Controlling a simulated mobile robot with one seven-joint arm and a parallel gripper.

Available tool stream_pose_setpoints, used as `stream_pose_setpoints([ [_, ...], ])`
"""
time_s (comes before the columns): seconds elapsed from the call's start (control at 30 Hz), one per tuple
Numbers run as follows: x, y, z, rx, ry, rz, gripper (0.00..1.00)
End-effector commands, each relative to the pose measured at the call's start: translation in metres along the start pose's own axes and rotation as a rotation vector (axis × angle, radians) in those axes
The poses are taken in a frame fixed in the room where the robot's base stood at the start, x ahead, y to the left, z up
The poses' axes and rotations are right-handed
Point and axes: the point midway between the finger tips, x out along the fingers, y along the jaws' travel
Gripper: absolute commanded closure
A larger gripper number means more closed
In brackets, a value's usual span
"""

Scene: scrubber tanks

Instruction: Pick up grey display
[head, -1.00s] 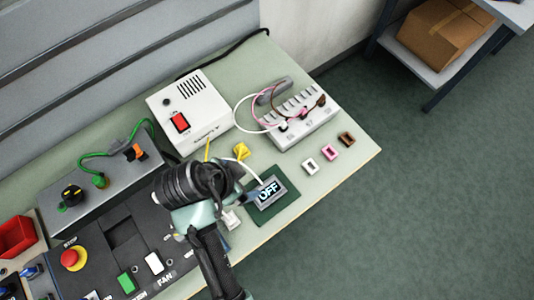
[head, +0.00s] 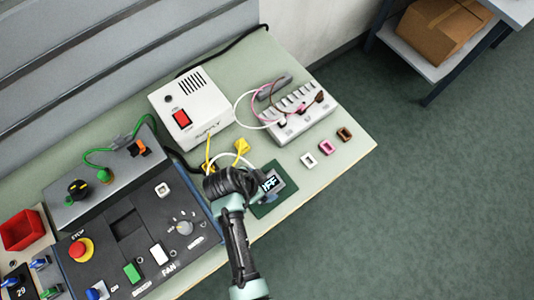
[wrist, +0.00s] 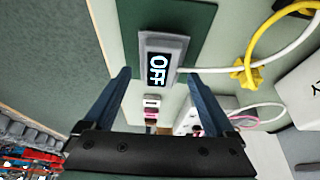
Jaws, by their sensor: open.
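The grey display (wrist: 161,62) reads OFF and lies on a dark green mat (wrist: 196,20). A white cable runs from its side. In the head view the display (head: 270,184) is partly hidden by my arm; its mat (head: 284,196) shows around it. My gripper (wrist: 161,85) is open in the wrist view, with its two blue fingers on either side of the display's near end. Whether the fingers touch it I cannot tell. In the head view the fingertips are hidden behind my wrist.
A white supply box (head: 190,108) with a red switch and a grey terminal block (head: 302,122) stand behind. Yellow connectors (head: 241,147) and a white cable lie close by. White, pink and brown small frames (head: 327,147) sit to the right. A black control panel (head: 130,245) is at left.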

Motion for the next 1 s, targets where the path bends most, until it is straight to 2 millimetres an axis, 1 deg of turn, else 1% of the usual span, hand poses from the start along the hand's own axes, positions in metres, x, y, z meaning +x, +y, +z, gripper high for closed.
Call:
stream_pose_setpoints([
  [0.1, 0.012, -0.001, -0.001, 0.000, 0.000, 0.000, 0.10],
  [0.2, 0.019, -0.001, 0.000, 0.000, 0.000, -0.001, 0.10],
  [0.47, 0.022, -0.001, 0.000, 0.001, 0.000, -0.001, 0.10],
  [0.5, 0.021, -0.001, 0.000, 0.001, 0.000, -0.001, 0.12],
  [0.87, 0.021, -0.001, 0.000, 0.000, 0.000, -0.001, 0.77],
  [0.9, 0.021, -0.001, 0.000, 0.000, 0.001, -0.002, 0.79],
  [1.0, 0.021, -0.001, 0.000, 0.000, 0.001, -0.002, 0.79],
])
